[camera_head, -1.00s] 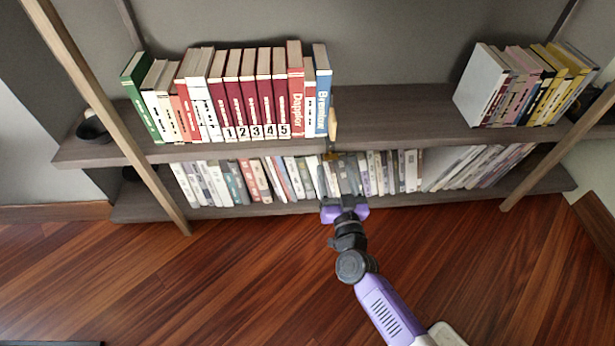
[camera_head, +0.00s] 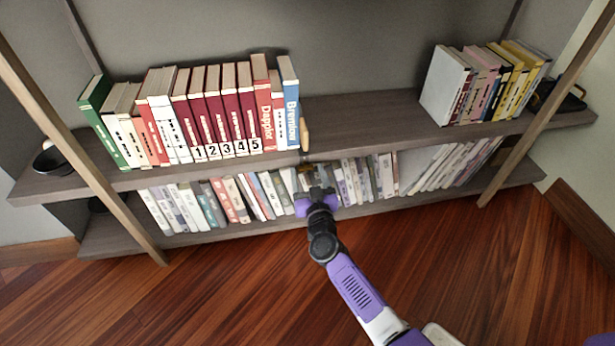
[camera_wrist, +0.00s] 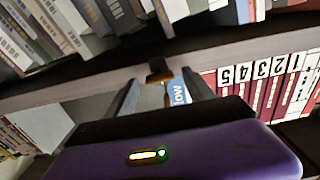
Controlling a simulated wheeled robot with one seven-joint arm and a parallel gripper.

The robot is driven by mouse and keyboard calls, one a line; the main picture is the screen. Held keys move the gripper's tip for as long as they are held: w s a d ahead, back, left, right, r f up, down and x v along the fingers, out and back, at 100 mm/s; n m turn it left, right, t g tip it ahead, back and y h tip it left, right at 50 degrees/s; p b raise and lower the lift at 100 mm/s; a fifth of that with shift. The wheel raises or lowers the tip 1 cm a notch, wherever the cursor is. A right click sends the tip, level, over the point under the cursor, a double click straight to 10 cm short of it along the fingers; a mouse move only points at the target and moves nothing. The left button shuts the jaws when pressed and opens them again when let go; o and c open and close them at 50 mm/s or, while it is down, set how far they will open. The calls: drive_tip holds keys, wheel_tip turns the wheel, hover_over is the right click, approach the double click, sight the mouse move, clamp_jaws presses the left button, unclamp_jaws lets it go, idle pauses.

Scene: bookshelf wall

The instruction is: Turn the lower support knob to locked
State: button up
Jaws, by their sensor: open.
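A small dark and brass-coloured fitting, which looks like the lower support knob (camera_head: 304,171), sits just below the front edge of the upper shelf. In the wrist view the knob (camera_wrist: 160,73) shows against the shelf edge, between the fingertips or just beyond them. My gripper (camera_head: 315,182) is open in front of the lower row of books, close to the knob. In the wrist view my gripper (camera_wrist: 162,84) has a finger on either side of the fitting. I cannot tell whether they touch it, and its turn position is too small to read.
A light wooden peg (camera_head: 305,136) stands upright at the upper shelf's edge (camera_head: 350,146), beside a blue book (camera_head: 290,105). Books fill the lower shelf (camera_head: 240,229) closely around my gripper. Slanted wooden posts stand left (camera_head: 75,150) and right (camera_head: 545,110). The floor (camera_head: 220,290) is clear.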

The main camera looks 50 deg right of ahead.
clamp_jaws()
idle(0.3)
drive_tip(key=shift+m, duration=0.3)
drive_tip(key=m+p, duration=0.1)
drive_tip(key=m, duration=0.2)
drive_tip(key=shift+d, duration=0.1)
drive_tip(key=m, duration=1.4)
drive_tip(key=shift+f+b, duration=0.2)
drive_tip(key=shift+b, duration=0.2)
drive_tip(key=shift+m, duration=0.3)
